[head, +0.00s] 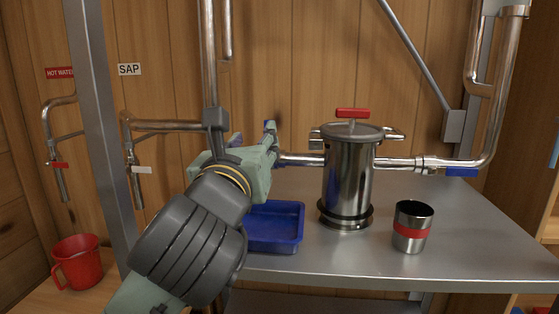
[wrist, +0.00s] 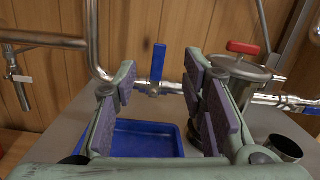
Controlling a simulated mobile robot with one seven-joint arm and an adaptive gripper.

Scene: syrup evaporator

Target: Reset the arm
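My gripper (head: 256,140) is raised above the steel bench, left of the steel canister (head: 347,185) in the head view. In the wrist view my gripper (wrist: 155,85) is open, with its purple-padded fingers wide apart and nothing between them. The blue tray (head: 276,230) lies on the bench below it and shows between the fingers in the wrist view (wrist: 145,139). A blue valve handle (wrist: 159,62) stands upright on the pipe beyond the fingers. My arm hides part of the tray and pipe in the head view.
The canister has a red top handle (head: 352,113) and joins pipes on both sides. A steel cup with a red band (head: 412,230) stands right of it. A red jug (head: 77,263) sits lower left, beyond a grey post (head: 99,110). The bench (head: 480,240) is clear at right.

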